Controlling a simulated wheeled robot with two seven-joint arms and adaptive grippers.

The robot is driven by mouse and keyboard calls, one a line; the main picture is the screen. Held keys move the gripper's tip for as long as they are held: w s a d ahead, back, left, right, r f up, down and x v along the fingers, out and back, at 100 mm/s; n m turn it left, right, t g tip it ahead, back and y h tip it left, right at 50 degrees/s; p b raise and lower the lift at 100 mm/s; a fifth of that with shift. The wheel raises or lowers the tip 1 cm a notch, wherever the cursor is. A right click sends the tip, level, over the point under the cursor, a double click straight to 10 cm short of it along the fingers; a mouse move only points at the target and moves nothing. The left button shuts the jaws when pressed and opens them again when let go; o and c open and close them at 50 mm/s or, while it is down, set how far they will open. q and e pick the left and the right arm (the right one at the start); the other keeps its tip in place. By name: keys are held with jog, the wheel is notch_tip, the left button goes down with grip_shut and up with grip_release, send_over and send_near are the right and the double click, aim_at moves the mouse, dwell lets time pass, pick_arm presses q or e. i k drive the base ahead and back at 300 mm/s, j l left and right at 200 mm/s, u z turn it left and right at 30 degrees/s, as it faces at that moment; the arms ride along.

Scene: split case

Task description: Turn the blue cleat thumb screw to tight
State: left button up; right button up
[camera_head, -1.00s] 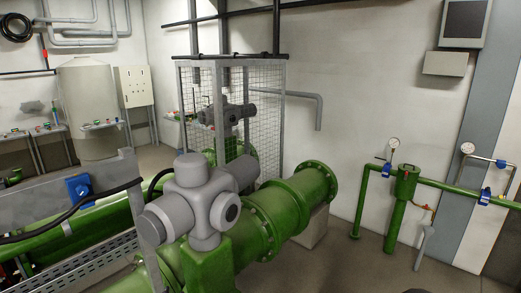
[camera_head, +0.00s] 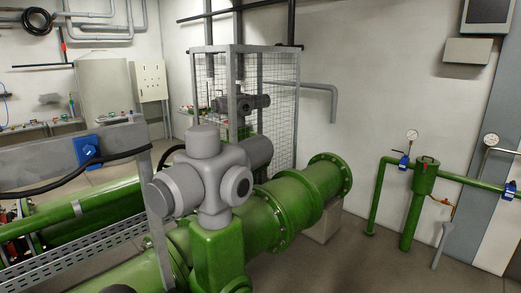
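Neither of my grippers can be made out in this view.
A grey-headed green valve (camera_head: 215,185) stands in the middle on a large green pipe (camera_head: 285,205). A wire mesh cage (camera_head: 280,115) stands behind. Thin green pipes (camera_head: 453,178) with gauges and blue fittings (camera_head: 404,162) run at the right. Bare floor (camera_head: 350,265) shows lower right.

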aim_at(89, 150)
jog(key=k+j+u, duration=0.1)
jog(key=u, duration=1.05)
jog(key=j, duration=0.1)
